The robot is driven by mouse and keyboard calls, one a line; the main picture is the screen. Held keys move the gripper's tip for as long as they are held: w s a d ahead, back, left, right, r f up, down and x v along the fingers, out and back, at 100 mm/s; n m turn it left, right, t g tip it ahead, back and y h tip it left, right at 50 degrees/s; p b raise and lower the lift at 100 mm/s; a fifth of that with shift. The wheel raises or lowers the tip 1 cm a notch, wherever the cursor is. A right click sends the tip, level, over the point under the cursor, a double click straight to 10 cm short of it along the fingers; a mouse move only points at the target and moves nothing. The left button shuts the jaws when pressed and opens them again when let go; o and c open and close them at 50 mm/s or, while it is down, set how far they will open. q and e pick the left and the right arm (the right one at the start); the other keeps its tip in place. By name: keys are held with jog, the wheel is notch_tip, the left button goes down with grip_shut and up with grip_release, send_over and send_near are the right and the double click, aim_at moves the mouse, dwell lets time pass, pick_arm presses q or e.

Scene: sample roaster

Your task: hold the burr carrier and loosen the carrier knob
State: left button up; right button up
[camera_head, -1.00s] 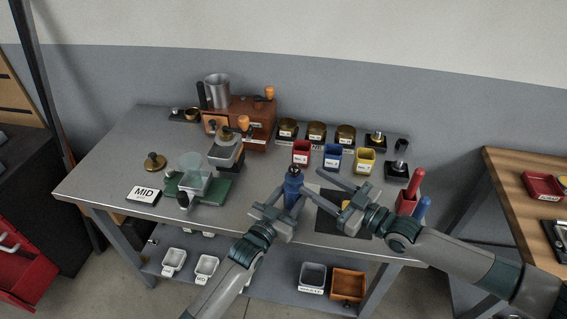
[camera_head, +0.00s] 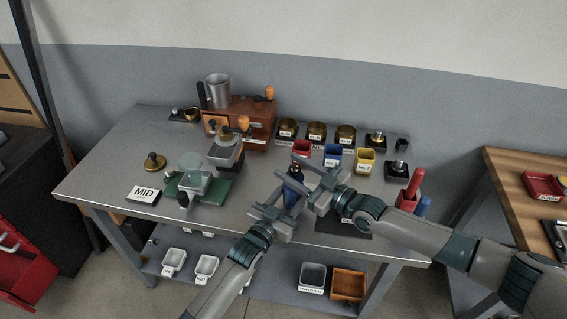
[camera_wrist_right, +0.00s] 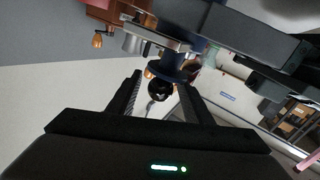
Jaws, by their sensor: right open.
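The burr carrier (camera_head: 292,198) is a dark blue upright body near the front middle of the bench. Its black carrier knob (camera_head: 295,171) is on top. My left gripper (camera_head: 284,201) has its fingers on both sides of the blue body and appears closed on it. My right gripper (camera_head: 303,170) is open, with its fingers around the knob area from the right. In the right wrist view the black knob (camera_wrist_right: 159,91) shows between the two open fingers, with the blue carrier (camera_wrist_right: 172,72) beyond it. Contact with the knob cannot be told.
A dark mat (camera_head: 342,226) lies under my right arm. Red (camera_head: 302,148), blue (camera_head: 332,155) and yellow (camera_head: 364,160) bins stand behind the grippers. A wooden roaster (camera_head: 250,117) is at the back. A green base (camera_head: 213,194) with a scale-like device is left. The bench between is clear.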

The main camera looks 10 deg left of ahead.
jog(key=shift+x, duration=1.65)
jog(key=shift+c, duration=0.7)
jog(key=c, duration=0.9)
jog(key=shift+r+g, duration=0.1)
jog(key=shift+g, duration=0.2)
jog(key=shift+a+n+g+y, duration=0.1)
jog(key=shift+n+g+y, duration=0.2)
jog(key=shift+n+g, duration=0.15)
jog(key=shift+s+a+r+n+g+y, duration=0.1)
jog(key=shift+s+n+g+y, duration=0.2)
jog(key=shift+n+g, duration=1.25)
jog(key=shift+s+a+f+n+g+y, duration=0.15)
jog(key=shift+s+n+g, duration=0.55)
jog(key=shift+g, duration=1.45)
jog(key=shift+s+d+r+n+g+y, duration=0.15)
jog(key=shift+n+g+y, duration=0.1)
jog(key=shift+n+g, duration=1.4)
jog(key=shift+s+n+g+h, duration=0.25)
jog(key=shift+s+g+h, duration=0.1)
jog(key=shift+g, duration=0.55)
